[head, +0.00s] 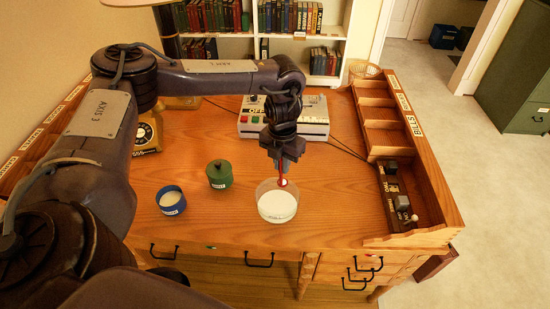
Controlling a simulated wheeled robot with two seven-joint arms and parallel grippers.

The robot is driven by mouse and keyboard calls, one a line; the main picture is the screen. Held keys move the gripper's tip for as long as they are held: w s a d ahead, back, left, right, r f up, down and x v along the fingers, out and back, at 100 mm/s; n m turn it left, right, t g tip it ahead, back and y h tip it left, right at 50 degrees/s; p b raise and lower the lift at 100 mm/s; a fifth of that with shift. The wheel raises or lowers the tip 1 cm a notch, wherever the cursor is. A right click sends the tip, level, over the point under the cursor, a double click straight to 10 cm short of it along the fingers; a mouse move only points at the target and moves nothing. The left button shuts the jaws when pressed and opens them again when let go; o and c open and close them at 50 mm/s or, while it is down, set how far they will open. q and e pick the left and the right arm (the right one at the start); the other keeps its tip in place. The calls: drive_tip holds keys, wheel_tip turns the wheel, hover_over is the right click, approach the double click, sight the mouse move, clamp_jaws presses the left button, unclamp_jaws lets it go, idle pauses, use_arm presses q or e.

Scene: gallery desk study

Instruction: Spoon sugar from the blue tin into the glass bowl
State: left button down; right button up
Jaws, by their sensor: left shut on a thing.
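The blue tin (171,201) stands open on the desk, with white sugar inside. The glass bowl (277,207) stands to its right near the desk's front edge and holds white contents. My left gripper (285,168) points down just above the bowl. It is shut on a red-handled spoon (281,184) that hangs over the bowl. The spoon's lower end is small and hard to make out, so I cannot tell whether sugar lies in it. My right gripper is not in view.
A white device with coloured buttons (310,120) lies behind my gripper. Wooden compartments (400,150) line the right edge.

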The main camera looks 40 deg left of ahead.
use_arm(q)
drive_tip(key=f+m+b, duration=0.1)
drive_tip(key=a+f+m+b, duration=0.1)
drive_tip(key=f, duration=0.1)
drive_tip(key=a+f+m+b, duration=0.1)
drive_tip(key=m, duration=0.1)
drive_tip(key=shift+w+a+f, duration=0.1)
drive_tip(key=shift+a+f, duration=0.1)
drive_tip(key=shift+f, duration=0.15)
idle(0.3)
drive_tip(key=a+h, duration=0.1)
drive_tip(key=h, duration=0.1)
drive_tip(key=a+h+b, duration=0.1)
drive_tip(key=shift+w+a+f+g, duration=0.15)
drive_tip(key=shift+w+a+g, duration=0.1)
drive_tip(key=shift+a+g, duration=0.1)
drive_tip(key=shift+d, duration=0.1)
